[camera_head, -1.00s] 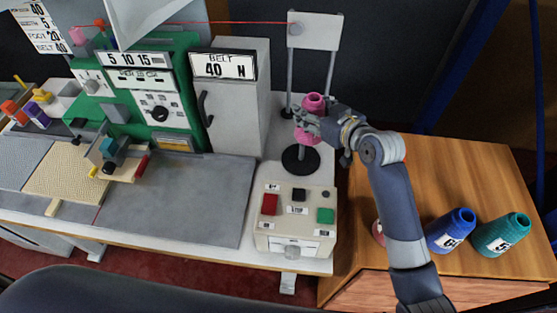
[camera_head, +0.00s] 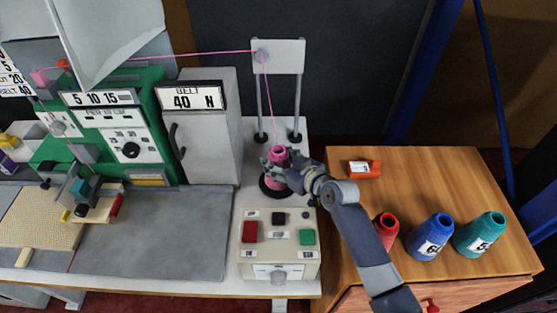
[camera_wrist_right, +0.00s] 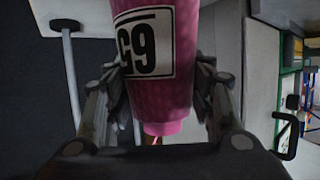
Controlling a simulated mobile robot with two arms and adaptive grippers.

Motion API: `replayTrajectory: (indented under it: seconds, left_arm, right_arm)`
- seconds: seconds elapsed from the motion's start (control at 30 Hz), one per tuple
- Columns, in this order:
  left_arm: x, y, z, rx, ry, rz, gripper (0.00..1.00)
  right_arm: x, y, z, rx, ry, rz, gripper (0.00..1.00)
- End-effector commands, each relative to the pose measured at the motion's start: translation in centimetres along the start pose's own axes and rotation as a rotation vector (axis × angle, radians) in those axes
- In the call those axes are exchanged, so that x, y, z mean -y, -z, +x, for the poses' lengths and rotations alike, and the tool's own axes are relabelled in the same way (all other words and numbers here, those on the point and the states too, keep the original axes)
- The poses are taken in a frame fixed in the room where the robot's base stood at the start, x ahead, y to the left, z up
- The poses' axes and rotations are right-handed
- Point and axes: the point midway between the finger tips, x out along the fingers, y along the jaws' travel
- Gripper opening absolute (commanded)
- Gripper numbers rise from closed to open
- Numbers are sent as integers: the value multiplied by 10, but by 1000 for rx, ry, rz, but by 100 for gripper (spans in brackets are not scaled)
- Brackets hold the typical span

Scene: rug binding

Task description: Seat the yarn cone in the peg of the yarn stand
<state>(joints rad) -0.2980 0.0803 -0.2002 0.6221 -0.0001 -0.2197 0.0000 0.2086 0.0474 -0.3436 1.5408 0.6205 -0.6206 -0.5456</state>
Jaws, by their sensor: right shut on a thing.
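The pink yarn cone (camera_head: 279,154) is upright at the yarn stand, above or on its round black base (camera_head: 268,192). My right gripper (camera_head: 282,178) comes from the right and is shut around the cone. In the right wrist view, the fingers flank the pink cone (camera_wrist_right: 178,100), which carries a black-and-white label. The peg is hidden by the cone and gripper, so I cannot tell how far down the cone sits. A pink thread runs from the cone up to the stand's white guide plate (camera_head: 283,56). My left gripper is not in view.
A control box (camera_head: 279,245) with coloured buttons stands in front of the stand. A grey cabinet (camera_head: 200,130) is to its left. On the wooden table (camera_head: 430,175) are a red cone (camera_head: 386,229), a blue cone (camera_head: 430,238), a teal cone (camera_head: 480,235) and an orange-red object (camera_head: 364,169).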

Motion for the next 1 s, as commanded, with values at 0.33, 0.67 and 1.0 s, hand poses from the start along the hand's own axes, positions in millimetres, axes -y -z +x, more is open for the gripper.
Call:
replayTrajectory:
  seconds: [0.33, 0.67, 1.0]
  left_arm:
    - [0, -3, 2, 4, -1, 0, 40]
    - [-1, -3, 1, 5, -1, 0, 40]
    - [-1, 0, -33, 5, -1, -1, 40]
  right_arm:
    - [0, -2, 1, 1, 0, 0, 70]
    - [0, -1, 0, 1, 0, 0, 70]
    - [-1, 5, -44, 5, -1, -2, 70]
